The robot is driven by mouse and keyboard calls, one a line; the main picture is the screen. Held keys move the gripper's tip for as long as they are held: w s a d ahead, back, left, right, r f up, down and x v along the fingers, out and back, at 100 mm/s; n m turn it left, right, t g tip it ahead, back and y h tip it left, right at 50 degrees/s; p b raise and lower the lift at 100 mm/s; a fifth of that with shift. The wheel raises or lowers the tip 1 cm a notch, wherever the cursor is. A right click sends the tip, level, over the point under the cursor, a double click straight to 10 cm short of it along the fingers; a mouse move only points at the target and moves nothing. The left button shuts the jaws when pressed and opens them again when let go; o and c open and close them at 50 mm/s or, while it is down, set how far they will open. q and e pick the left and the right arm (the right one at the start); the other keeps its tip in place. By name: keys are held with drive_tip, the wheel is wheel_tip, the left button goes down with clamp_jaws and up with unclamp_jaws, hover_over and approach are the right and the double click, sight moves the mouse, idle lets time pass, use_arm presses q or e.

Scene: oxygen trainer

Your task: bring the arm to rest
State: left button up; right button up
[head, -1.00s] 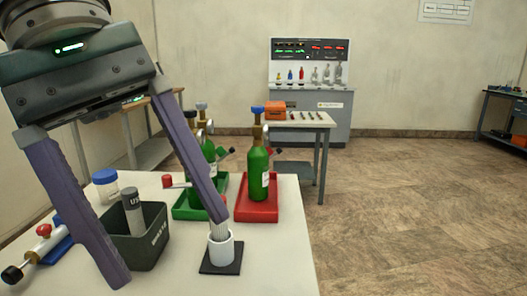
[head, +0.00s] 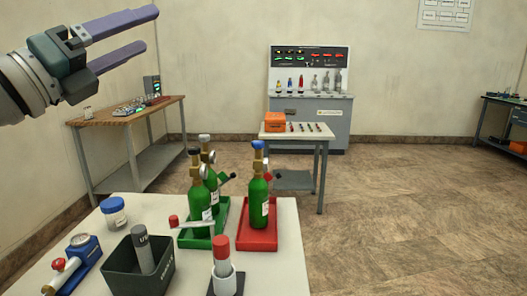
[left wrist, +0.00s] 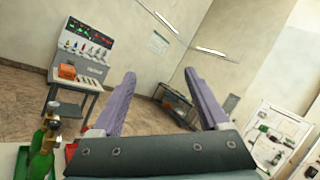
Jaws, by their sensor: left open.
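My left gripper (head: 150,30) is raised at the upper left of the head view, well above the table. Its two purple fingers are spread and nothing is between them. In the left wrist view the same gripper (left wrist: 162,95) has its fingers apart with only the far room between them. My right gripper does not show.
The white table (head: 290,265) below holds green bottles on a green tray (head: 185,238) and a red tray (head: 268,243). A dark bin (head: 160,280), a lidded jar (head: 113,214), a gauge device (head: 78,262) and a red-capped cylinder in a white holder (head: 224,284) stand in front.

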use_arm(q)
drive_tip(key=w+a+f+n+t+y, duration=0.1)
drive_tip(key=w+a+n+t+y, duration=0.25)
drive_tip(key=a+n+y, duration=1)
drive_tip(key=s+a+f+n+g+y, duration=0.1)
drive_tip(key=a+f+n+g+y, duration=0.25)
drive_tip(key=f+n, duration=0.35)
drive_tip(key=s+a+f+n+g+y, duration=0.1)
drive_tip(key=a+f+n+g+y, duration=0.1)
drive_tip(key=a+f+n+g, duration=0.45)
drive_tip(key=s+d+f+n+g+h, duration=0.2)
drive_tip(key=s+d+f+n+g, duration=0.3)
drive_tip(key=s+f+n+g, duration=0.5)
drive_tip(key=s+d+f+m+t+h, duration=0.1)
drive_tip(key=s+d+f+m+h, duration=0.1)
drive_tip(key=s+d+f, duration=0.35)
drive_tip(key=s+d+f+m+t+h, duration=0.1)
drive_tip(key=s+d+f, duration=0.2)
drive_tip(key=s+d, duration=0.6)
drive_tip(key=s+d+r+h, duration=0.2)
drive_tip(key=s+d, duration=0.1)
drive_tip(key=s, duration=0.9)
wheel_tip(320, 180, up, 38)
drive_tip(key=p, duration=3.8)
drive_tip(key=shift+r, duration=0.2)
drive_tip(key=shift+d+f, duration=0.1)
